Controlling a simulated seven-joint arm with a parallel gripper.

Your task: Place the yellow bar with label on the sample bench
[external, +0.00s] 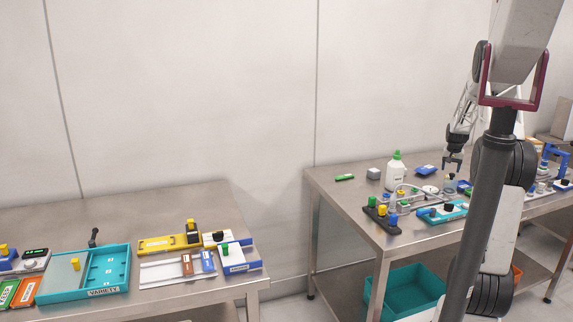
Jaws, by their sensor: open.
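A long yellow bar with a white label (163,244) lies near the back of the left bench. A black and yellow piece stands at its right end. My gripper (453,167) points down, open, over the right bench, far from the yellow bar. I see nothing between its fingers. The left steel bench (215,195) and the right steel bench (327,181) are both in view; no sign shows which is the sample bench.
A teal tray (128,262), a white rail piece (160,272) and blue boxes (240,270) crowd around the bar. A gap separates the benches.

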